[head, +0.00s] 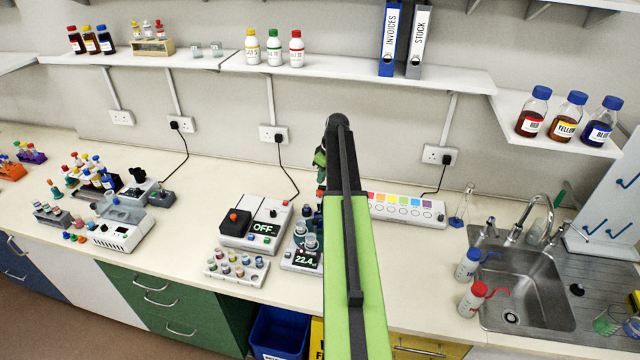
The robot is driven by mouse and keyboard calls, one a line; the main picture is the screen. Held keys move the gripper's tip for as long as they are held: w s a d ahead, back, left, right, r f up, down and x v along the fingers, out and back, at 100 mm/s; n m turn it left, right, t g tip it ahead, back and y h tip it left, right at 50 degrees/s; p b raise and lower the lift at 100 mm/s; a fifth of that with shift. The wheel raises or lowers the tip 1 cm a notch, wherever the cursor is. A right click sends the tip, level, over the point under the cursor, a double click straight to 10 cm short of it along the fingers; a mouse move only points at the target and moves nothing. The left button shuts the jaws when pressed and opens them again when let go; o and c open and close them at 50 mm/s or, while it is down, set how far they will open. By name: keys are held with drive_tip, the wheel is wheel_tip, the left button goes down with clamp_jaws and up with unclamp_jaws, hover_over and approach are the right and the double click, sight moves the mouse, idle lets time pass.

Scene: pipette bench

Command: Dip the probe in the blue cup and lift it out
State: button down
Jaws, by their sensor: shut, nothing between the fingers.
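My arm reaches up the middle of the head view and covers much of what lies behind it. Only a sliver of my gripper (320,184) shows at the left edge of the arm, above the bench. It is shut and appears empty; its fingertips are mostly hidden. I cannot make out a blue cup or a probe for certain. Small containers stand on and beside a scale (303,259) reading about 22.4, close to the arm, and the arm may hide more.
Left of the scale are a device reading OFF (255,224) and a rack of small vials (237,267). A strip with coloured squares (405,209) lies right of the arm. A sink (520,285) is at the right. Bare bench shows between the left machine and the OFF device.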

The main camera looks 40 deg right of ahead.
sight(320, 191)
drive_tip(key=shift+s+d+r, duration=0.1)
drive_tip(key=shift+s+d, duration=0.05)
drive_tip(key=shift+d, duration=0.25)
drive_tip(key=shift+s+d+r, duration=0.1)
drive_tip(key=shift+s+d, duration=0.05)
drive_tip(key=shift+d, duration=0.25)
drive_tip(key=shift+f, duration=0.1)
drive_tip(key=b+x, duration=0.6)
drive_tip(key=x, duration=0.1)
drive_tip(key=shift+b, duration=0.4)
